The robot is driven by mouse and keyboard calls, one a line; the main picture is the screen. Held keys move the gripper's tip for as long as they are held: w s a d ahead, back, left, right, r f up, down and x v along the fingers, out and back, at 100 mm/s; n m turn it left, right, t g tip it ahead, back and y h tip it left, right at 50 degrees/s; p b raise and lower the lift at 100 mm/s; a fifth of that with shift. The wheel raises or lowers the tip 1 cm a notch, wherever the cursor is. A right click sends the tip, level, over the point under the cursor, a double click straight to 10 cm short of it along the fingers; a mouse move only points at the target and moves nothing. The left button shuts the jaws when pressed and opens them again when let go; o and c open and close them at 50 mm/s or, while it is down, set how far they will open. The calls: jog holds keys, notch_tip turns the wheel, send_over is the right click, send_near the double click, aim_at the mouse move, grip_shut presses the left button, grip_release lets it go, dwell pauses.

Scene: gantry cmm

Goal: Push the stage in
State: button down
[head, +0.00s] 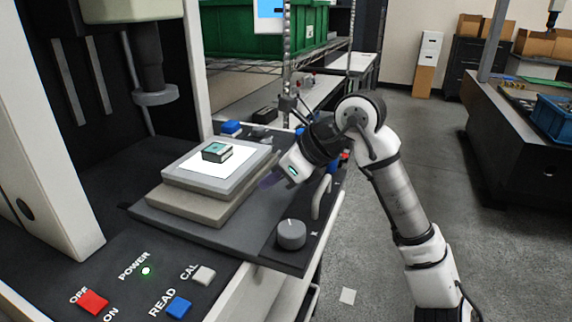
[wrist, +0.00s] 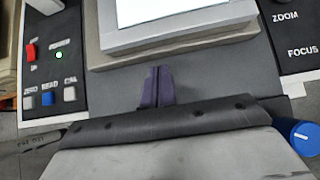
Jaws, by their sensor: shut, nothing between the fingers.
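The stage (head: 186,203) is a beige and grey stack of plates on a dark slab (head: 262,226) in front of the machine column. A white sheet (head: 189,162) and a small dark green-topped block (head: 217,151) lie on it. My gripper (head: 270,180) is at the stage's right side in the head view. Its purple fingers (wrist: 157,88) are together and empty, low over the dark slab, pointing at the near beige edge of the stage (wrist: 185,46). A small gap seems to show there; contact is hard to tell.
A control panel with a red switch (head: 93,301) and blue button (head: 179,307) is at lower left. The machine's round head (head: 155,94) hangs behind the stage.

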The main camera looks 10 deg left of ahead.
aim_at(204, 161)
jog(key=shift+x, duration=1.25)
jog(key=shift+a, duration=0.1)
jog(key=w+a, duration=0.1)
jog(key=a, duration=0.4)
jog(key=w+a+b, duration=0.1)
jog(key=a, duration=0.4)
jog(key=w+a, duration=0.1)
jog(key=a, duration=0.4)
